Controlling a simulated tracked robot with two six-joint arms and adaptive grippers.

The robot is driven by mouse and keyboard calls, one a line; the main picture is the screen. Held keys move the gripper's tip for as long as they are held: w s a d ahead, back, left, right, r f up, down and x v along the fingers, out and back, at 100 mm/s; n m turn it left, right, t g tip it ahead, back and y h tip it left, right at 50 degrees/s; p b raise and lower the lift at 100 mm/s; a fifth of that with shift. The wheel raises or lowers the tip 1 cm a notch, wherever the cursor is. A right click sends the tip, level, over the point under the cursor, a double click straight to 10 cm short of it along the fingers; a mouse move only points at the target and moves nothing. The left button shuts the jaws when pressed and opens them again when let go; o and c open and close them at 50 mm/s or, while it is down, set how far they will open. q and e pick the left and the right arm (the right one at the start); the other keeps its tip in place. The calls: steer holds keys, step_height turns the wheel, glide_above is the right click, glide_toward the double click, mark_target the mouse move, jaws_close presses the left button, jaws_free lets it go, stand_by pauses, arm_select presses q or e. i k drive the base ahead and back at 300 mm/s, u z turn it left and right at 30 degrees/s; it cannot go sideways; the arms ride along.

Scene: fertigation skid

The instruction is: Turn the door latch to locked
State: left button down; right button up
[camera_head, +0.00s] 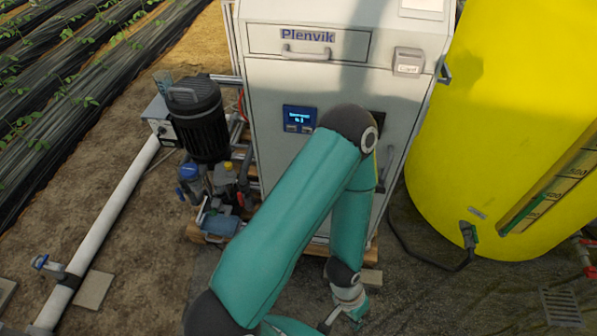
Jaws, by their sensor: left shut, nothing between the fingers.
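The grey cabinet (270,90) marked "Plenvik" stands upright ahead. Its front carries a drawer-like top panel with a bar handle (307,52) and a small lit display (299,119). A long upright grey handle (389,166) shows at the right of the door, partly behind my left arm. I cannot tell whether it is the door latch, nor which way the latch is turned. My left gripper (342,317) is low in front of the cabinet's base, pointing down, shut and empty, well away from the handle. My right gripper is not in view.
A large yellow tank (500,110) stands close on the right, with a hose (430,258) at its base. A black pump (196,118) and pipework stand left of the cabinet. A white pipe (107,212) crosses the soil. A small grey box (408,62) sits upper right on the cabinet.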

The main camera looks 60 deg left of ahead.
mark_target(379, 189)
steer(key=z, duration=1.65)
steer(key=i, duration=0.1)
steer(key=u, duration=3.15)
steer(key=k, duration=0.85)
steer(key=u, duration=0.15)
steer(key=i, duration=0.9)
steer(key=z, duration=0.1)
